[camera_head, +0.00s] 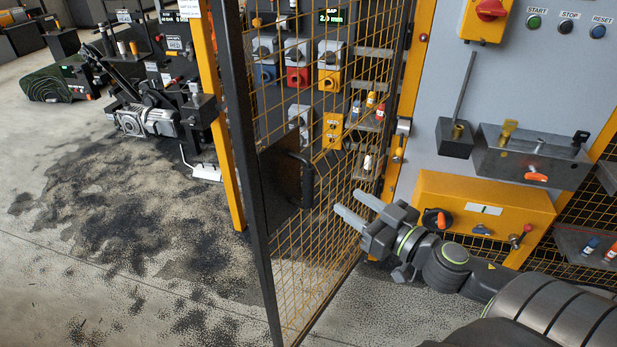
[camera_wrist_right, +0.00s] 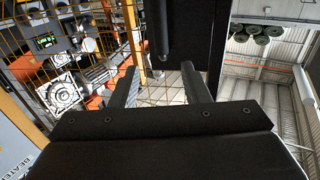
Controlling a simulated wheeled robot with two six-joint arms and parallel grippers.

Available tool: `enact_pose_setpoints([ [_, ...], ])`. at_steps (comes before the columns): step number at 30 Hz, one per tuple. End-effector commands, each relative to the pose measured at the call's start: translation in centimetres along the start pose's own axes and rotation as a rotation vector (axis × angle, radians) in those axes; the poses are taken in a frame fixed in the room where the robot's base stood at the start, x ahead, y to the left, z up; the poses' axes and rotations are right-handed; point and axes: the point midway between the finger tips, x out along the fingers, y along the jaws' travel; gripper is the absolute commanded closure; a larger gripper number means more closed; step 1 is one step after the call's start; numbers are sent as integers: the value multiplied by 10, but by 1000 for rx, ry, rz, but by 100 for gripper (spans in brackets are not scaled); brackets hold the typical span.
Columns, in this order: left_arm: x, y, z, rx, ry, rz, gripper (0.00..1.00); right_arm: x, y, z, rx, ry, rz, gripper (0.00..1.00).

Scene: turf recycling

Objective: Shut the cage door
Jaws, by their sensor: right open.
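The cage door (camera_head: 335,225) is a yellow wire mesh panel in a dark frame. It stands swung open toward me, its free edge post (camera_head: 250,180) at the left and its other side near the yellow post by the grey panel. A dark plate with a black handle (camera_head: 307,180) sits near the free edge. My right gripper (camera_head: 343,207) is open and empty, in front of the mesh and to the right of the handle. In the right wrist view its two fingers (camera_wrist_right: 158,88) point toward the dark plate (camera_wrist_right: 187,40) with part of the handle above them. My left gripper is not in view.
A grey control panel (camera_head: 555,90) with buttons and a red knob stands at the right. An orange box (camera_head: 480,205) and a grey metal box (camera_head: 530,160) are close to my right arm. A yellow post (camera_head: 215,120) stands behind the door. The stained floor at left is open.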

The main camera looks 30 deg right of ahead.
Motion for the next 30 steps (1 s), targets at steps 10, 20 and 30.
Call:
enact_pose_setpoints([
  [10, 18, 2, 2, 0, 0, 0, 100, 24, -1, 2, 1, 2, -3, 58],
  [20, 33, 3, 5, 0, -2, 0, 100, 52, -1, 2, 1, 1, -3, 58],
  [30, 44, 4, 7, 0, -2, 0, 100, 92, -1, 1, 5, 1, -2, 58],
])
